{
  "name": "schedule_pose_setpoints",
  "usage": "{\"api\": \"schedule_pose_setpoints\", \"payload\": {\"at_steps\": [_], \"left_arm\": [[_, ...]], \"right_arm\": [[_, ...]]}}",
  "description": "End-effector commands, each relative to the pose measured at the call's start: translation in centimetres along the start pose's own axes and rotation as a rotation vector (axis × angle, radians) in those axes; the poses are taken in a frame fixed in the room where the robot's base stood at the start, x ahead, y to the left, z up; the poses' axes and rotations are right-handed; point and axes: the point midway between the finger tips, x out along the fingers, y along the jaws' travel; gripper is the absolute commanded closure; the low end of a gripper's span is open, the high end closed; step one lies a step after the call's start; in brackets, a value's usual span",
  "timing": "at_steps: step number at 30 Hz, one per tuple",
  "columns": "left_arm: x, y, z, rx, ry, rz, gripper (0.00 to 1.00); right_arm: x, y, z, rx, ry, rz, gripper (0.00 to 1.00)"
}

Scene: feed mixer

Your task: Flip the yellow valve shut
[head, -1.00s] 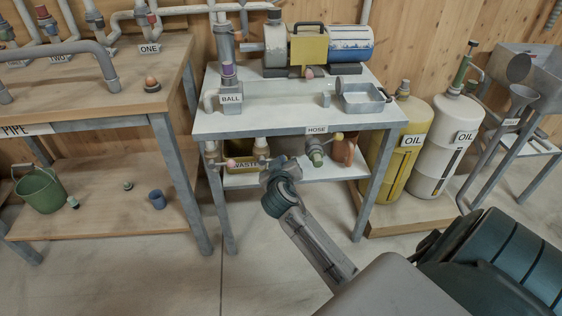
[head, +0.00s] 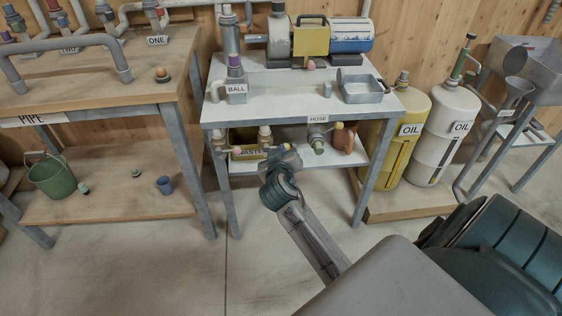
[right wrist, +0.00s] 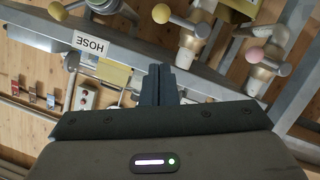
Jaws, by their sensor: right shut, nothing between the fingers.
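Two valve levers end in yellow knobs under the middle table. One yellow knob (right wrist: 161,13) is on a lever across a pale pipe fitting (right wrist: 190,45) in the right wrist view; in the head view that fitting (head: 264,136) is just behind my gripper. My right gripper (head: 287,160) is below the table's front edge. Its fingers (right wrist: 162,85) are shut and empty, apart from both knobs. My left gripper is out of view.
A pink knob (right wrist: 254,54) sits on a neighbouring valve. The table's metal front rail (head: 300,121) runs above the valves, with a leg (head: 372,185) to the right. Floor in front is clear.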

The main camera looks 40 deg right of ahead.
Motion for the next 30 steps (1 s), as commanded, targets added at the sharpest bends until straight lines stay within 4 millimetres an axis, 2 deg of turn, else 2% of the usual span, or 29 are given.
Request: {"api": "schedule_pose_setpoints", "payload": {"at_steps": [1,4,10,30], "left_arm": [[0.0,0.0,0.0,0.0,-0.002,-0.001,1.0],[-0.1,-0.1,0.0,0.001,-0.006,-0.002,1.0],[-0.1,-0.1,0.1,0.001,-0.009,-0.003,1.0],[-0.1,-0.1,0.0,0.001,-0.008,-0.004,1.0]], "right_arm": [[-1.2,0.0,0.1,0.004,-0.002,-0.002,1.0],[-3.1,0.0,0.1,0.004,-0.002,-0.001,1.0],[-5.4,0.1,0.0,0.001,0.0,0.0,1.0],[-5.9,0.2,0.1,-0.001,-0.001,0.0,1.0]]}}
